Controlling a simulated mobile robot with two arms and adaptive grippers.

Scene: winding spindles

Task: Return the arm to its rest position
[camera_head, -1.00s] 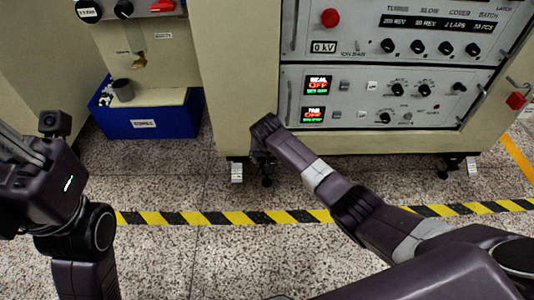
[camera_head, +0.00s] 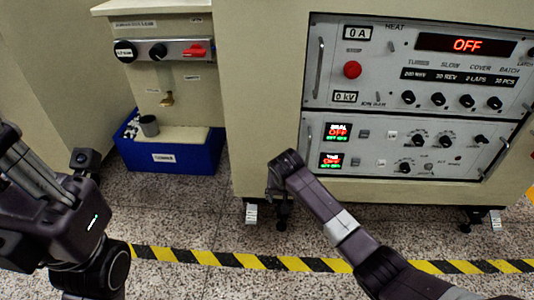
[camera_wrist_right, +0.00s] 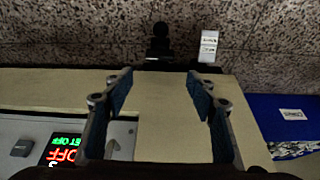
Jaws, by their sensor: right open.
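My right arm reaches in from the lower right in the head view. Its wrist ends in front of the machine's lower edge, and its gripper (camera_head: 281,200) points down there, small and dark. In the right wrist view the two fingers of my right gripper (camera_wrist_right: 160,92) stand wide apart with blue inner pads. Nothing is between them; the beige machine front and floor show behind. My left gripper (camera_head: 35,175) is at the left edge of the head view, partly cut off, and its opening cannot be made out.
A grey control panel (camera_head: 400,150) with knobs and OFF displays fills the machine front. A yellow-black floor stripe (camera_head: 240,260) crosses in front. The speckled floor between is clear.

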